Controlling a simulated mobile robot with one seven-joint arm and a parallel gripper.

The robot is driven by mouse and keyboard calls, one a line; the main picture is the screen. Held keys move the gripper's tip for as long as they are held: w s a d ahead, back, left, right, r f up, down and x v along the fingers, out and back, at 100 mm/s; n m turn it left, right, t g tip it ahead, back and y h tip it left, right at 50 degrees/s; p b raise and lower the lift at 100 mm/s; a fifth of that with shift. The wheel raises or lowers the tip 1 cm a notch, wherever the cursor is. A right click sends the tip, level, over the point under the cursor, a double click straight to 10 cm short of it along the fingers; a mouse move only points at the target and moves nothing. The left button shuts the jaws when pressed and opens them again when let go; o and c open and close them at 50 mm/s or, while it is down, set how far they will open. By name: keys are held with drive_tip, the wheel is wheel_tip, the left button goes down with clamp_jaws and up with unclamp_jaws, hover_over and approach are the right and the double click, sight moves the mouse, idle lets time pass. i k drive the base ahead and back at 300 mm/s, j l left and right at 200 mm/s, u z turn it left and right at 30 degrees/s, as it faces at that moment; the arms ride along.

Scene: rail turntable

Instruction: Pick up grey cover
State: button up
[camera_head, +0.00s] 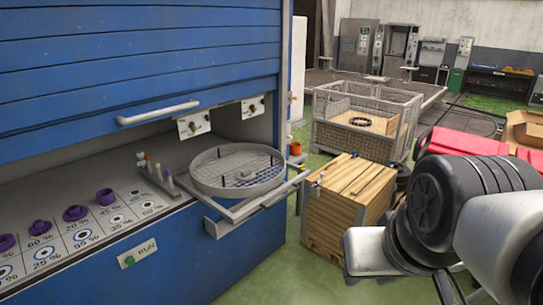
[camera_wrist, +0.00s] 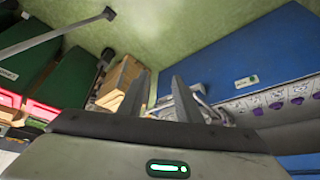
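A round grey ring with a mesh top (camera_head: 238,168), the only thing seen that fits the grey cover, rests on a grey sliding rail frame (camera_head: 262,199) at the right end of the blue cabinet's counter. In the wrist view only a bit of pale frame shows behind the fingers, and I cannot make out the cover. My gripper (camera_wrist: 162,88) has its two dark fingers apart with nothing between them.
The blue cabinet (camera_head: 190,255) has a raised shutter (camera_head: 140,60) above the counter and several purple knobs (camera_head: 75,213) at left. Small pegs (camera_head: 158,172) stand left of the cover. A wooden crate (camera_head: 348,200) and a mesh cage (camera_head: 365,135) stand to the right. Green floor lies between.

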sight(247, 175)
drive_tip(key=i+j+z, duration=0.3)
drive_tip(key=i+j, duration=0.35)
drive_tip(key=i, duration=0.35)
drive_tip(key=i+j+z, duration=0.3)
drive_tip(key=i+j, duration=0.5)
drive_tip(key=i, duration=0.1)
